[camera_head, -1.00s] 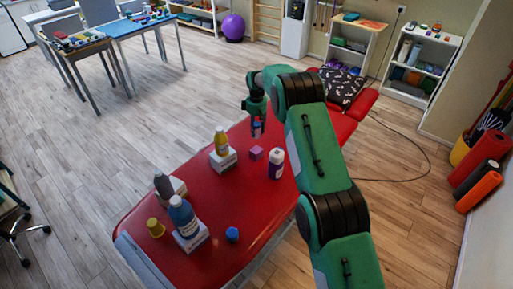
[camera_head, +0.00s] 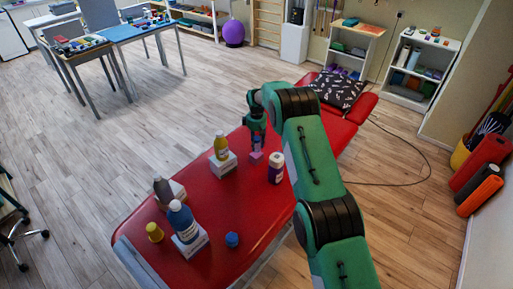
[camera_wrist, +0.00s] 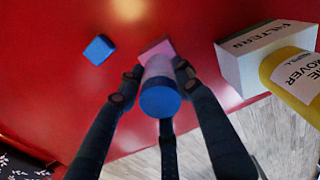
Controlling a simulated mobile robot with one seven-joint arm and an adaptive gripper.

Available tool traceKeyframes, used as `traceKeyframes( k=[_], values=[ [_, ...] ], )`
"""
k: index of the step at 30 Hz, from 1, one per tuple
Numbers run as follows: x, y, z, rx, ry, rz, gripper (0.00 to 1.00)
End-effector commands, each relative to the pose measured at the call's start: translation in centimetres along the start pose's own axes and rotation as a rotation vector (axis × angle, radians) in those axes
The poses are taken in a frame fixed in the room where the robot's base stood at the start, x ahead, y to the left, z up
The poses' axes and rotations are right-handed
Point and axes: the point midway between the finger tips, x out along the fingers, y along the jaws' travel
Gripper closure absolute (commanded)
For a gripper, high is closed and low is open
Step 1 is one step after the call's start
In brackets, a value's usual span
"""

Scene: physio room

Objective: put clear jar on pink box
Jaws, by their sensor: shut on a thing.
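My gripper (camera_head: 257,148) is over the red treatment table and shut on the clear jar (camera_wrist: 158,70). The jar has a round blue lid (camera_wrist: 160,101) that faces the wrist camera. Its see-through body looks pinkish against what lies beyond. The pink box (camera_head: 256,158) is a small block on the table directly below the jar. One corner of the pink box (camera_wrist: 157,48) shows past the jar in the wrist view, and the rest is hidden. I cannot tell whether jar and box touch.
A white box (camera_head: 222,165) bearing a yellow bottle (camera_head: 221,143) stands left of the pink box. A purple-and-white bottle (camera_head: 276,168) stands close on its right. A blue block (camera_wrist: 98,49) lies nearby in the wrist view.

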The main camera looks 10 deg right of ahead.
Motion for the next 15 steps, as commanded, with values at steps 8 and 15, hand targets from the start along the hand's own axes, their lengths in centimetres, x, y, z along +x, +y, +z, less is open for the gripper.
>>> traceKeyframes(
  k=[8,15],
  values=[
    [2.5,0.0,0.0,0.000,0.001,0.001,0.91],
    [2.5,0.0,0.0,0.000,0.001,0.001,0.91]
  ],
)
